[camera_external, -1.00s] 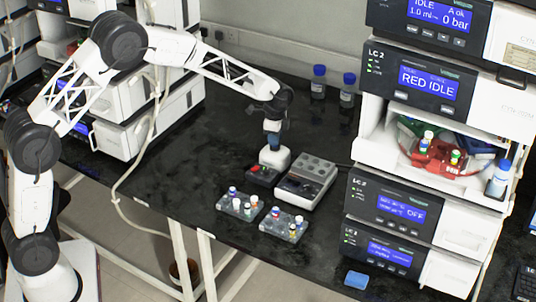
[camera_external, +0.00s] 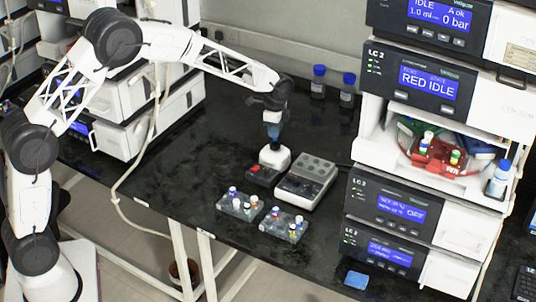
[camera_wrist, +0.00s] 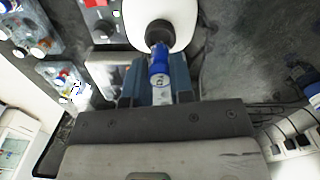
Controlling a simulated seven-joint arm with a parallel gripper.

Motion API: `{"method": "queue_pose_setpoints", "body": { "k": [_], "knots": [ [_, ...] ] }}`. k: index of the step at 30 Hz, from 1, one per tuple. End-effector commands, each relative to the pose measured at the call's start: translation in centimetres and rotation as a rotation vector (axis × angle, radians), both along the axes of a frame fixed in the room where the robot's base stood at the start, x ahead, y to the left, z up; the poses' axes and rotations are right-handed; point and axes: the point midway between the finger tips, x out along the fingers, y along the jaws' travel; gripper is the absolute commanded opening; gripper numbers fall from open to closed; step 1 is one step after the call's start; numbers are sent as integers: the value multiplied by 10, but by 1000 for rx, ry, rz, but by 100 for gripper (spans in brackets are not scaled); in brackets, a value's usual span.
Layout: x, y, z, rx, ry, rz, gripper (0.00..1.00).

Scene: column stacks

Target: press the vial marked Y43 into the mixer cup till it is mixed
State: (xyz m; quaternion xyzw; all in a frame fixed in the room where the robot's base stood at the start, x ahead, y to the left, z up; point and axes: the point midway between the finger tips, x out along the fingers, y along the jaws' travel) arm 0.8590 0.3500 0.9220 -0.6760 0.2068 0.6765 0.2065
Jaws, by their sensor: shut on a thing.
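My gripper (camera_external: 272,137) is above the mixer, pointing down. In the wrist view its two blue-grey fingers (camera_wrist: 158,88) are shut on a vial (camera_wrist: 158,68) with a blue part and a pale marked part. The mark is too small to read. The mixer (camera_external: 275,157) is white with a dark round cup (camera_wrist: 158,33) on top. In the wrist view the vial lines up with the cup at its far end. I cannot tell whether its tip touches the cup or is just above it. The outside view hardly shows the vial.
Two grey racks with capped vials, a left one (camera_external: 229,208) and a right one (camera_external: 275,225), stand in front. A grey block with round wells (camera_external: 308,182) stands right of the mixer. Blue-capped bottles (camera_external: 318,84) stand behind. The bench left of the mixer is clear.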

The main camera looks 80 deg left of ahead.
Motion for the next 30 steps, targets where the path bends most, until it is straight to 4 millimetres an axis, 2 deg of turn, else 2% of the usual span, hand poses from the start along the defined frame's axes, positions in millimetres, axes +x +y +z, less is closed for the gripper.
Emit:
{"method": "queue_pose_setpoints", "body": {
  "k": [12, 30],
  "knots": [
    [0, 0, 23, 0, -1, 0, 5],
    [0, 0, 25, 1, -1, 0, 5]
  ]
}}
